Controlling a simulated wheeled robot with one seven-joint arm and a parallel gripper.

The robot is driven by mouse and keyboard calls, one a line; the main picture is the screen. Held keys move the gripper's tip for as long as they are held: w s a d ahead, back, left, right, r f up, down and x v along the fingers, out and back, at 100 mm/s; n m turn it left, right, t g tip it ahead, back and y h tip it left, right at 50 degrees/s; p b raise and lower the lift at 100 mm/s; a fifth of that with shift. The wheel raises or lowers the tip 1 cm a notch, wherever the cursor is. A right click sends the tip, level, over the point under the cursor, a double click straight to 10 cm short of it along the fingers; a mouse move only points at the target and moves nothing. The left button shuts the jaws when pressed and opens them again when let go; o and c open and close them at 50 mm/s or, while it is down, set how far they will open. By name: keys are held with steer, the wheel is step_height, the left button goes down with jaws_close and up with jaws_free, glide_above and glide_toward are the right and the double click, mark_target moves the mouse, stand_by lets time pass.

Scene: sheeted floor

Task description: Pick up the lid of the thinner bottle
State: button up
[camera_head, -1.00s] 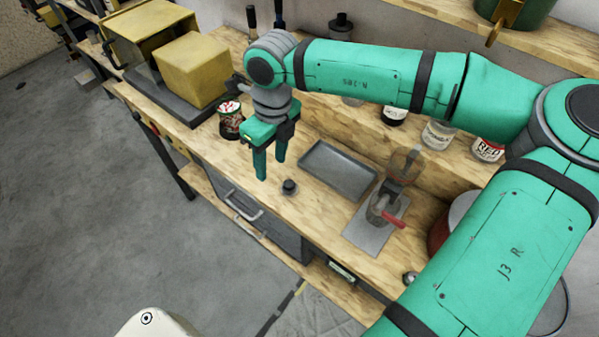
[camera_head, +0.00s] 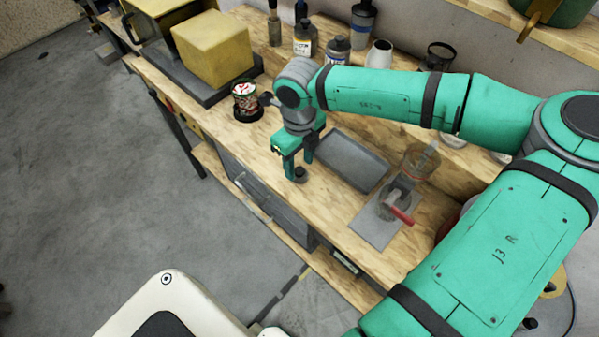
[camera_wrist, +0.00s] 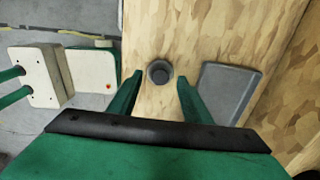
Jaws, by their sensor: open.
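A small dark round lid-like piece (camera_head: 300,175) lies on the wooden workbench (camera_head: 270,185), close to its front edge. In the wrist view this dark piece (camera_wrist: 160,72) sits between and just beyond the fingertips. My gripper (camera_head: 298,170) is open and empty, pointing down over it with a finger to either side; in the wrist view my gripper (camera_wrist: 160,80) frames it. Contact cannot be told. Several bottles stand at the back of the bench, among them a slim one (camera_head: 274,30) and a wider dark one (camera_head: 304,42). Which bottle the piece belongs to cannot be told.
A dark shallow tray (camera_head: 352,160) lies right of the gripper. Beyond it is a grey plate (camera_head: 372,232) with a red-handled device (camera_head: 400,213). An open can (camera_head: 245,98) stands left, near a yellow box (camera_head: 212,50). Bare wood surrounds the dark piece.

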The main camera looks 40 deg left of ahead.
steer(key=shift+f, duration=0.8)
steer(key=shift+c, duration=0.4)
steer(key=c, duration=1.1)
steer(key=shift+o, duration=0.2)
steer(key=shift+r, duration=0.9)
steer(key=s+a+r, duration=0.1)
steer(key=s+r, duration=1)
steer(key=s, duration=0.2)
steer(key=shift+s, duration=0.4)
